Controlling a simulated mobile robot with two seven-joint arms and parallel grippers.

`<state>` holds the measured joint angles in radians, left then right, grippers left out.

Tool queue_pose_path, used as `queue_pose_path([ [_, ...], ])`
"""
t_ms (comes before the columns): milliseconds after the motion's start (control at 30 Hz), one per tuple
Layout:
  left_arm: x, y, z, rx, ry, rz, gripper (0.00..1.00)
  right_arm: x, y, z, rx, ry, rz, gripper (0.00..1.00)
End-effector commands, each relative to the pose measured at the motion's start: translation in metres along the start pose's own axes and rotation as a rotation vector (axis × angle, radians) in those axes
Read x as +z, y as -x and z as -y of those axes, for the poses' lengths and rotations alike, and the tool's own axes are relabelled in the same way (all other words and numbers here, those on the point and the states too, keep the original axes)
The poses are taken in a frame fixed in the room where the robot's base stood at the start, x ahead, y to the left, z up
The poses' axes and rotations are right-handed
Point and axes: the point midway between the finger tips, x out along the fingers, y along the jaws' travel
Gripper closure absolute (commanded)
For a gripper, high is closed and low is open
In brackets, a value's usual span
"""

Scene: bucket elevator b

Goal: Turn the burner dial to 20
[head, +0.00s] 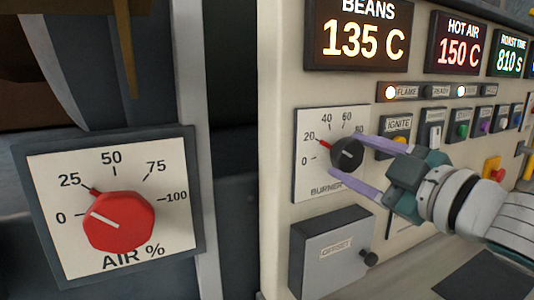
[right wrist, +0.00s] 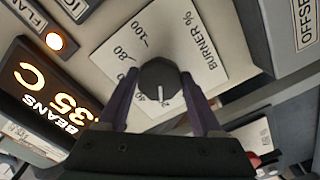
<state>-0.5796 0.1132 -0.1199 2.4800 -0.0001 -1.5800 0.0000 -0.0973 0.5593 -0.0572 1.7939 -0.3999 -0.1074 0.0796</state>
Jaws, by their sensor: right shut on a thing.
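The burner dial (head: 347,153) is a black knob on a white scale plate (head: 311,183) marked from 0 upward, on the beige panel. A red pointer beside it in the head view lies near the 20 mark. The white line on the knob is small there; in the right wrist view the knob (right wrist: 159,77) shows it pointing down towards the low numbers, partly hidden, so I cannot read an exact value. My right gripper (head: 345,156) has its purple fingers on opposite sides of the knob and is shut on it. My left gripper is not in view.
A red AIR % dial (head: 119,222) stands on a plate at the left. A grey OFFSET box (head: 330,250) sticks out below the burner plate. Lit displays (head: 360,36) are above; several small switches (head: 398,138) lie to the right.

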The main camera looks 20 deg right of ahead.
Motion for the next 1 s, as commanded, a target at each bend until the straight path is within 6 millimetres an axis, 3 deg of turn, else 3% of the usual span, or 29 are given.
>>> queue_pose_path([
  [400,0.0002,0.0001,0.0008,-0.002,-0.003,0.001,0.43,0.0002,0.0000,0.0000,0.000,0.006,0.000,0.89],
  [433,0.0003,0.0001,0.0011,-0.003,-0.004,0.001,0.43,0.0002,0.0000,0.0000,0.000,0.006,0.001,0.30],
  [667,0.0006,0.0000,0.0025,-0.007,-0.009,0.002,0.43,0.0001,0.0000,0.0000,0.000,0.005,0.000,0.05],
  [1000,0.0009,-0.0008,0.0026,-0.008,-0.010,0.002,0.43,0.0005,0.0048,0.0008,-0.001,0.004,0.000,0.05],
])
